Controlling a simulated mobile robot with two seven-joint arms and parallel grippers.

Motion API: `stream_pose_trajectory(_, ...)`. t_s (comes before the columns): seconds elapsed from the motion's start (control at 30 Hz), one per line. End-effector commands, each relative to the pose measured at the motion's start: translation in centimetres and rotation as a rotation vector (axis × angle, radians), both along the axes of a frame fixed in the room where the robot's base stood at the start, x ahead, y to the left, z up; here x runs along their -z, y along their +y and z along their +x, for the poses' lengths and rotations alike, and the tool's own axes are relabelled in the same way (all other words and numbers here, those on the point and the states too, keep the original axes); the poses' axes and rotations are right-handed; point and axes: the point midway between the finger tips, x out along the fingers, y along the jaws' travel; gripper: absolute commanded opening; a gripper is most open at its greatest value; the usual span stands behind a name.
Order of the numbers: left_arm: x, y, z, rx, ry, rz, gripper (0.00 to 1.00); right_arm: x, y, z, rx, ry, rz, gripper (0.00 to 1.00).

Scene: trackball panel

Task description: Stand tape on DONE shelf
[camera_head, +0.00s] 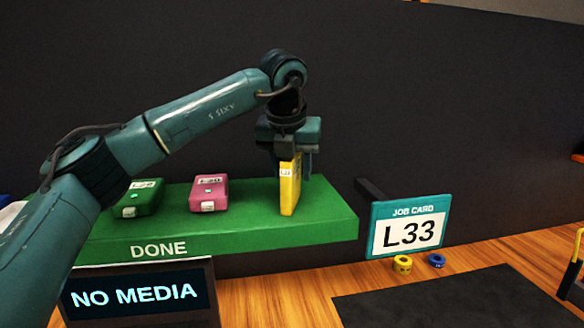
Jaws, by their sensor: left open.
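The yellow tape (289,190) stands upright on the green DONE shelf (255,224), near its right part, with a small white label at its top. My left gripper (292,165) points down at the tape's upper end, with its fingers around or beside it. The gripper is open, and its fingers are partly hidden by the tape. My right gripper is out of the picture.
A green tape (138,198) and a pink tape (209,193) lie flat on the shelf to the left. A NO MEDIA screen (140,293) is below the shelf.

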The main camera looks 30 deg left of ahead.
Motion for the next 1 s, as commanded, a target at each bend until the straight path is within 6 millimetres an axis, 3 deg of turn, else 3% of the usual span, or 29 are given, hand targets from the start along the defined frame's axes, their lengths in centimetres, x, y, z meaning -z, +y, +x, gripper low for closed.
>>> stream_pose_trajectory(0.17,-1.6,-0.2,-0.5,0.001,-0.005,-0.002,0.41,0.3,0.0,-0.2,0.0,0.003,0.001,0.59)
stream_pose_trajectory(0.6,-9.7,-1.0,-3.8,0.001,-0.003,0.0,0.41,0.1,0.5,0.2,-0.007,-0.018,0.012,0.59)
stream_pose_trajectory(0.8,-11.2,-1.2,-4.4,0.001,0.0,0.0,0.41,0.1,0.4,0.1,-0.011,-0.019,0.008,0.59)
stream_pose_trajectory(1.0,-11.3,-1.2,-4.5,0.001,0.001,0.0,0.41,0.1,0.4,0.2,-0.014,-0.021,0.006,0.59)
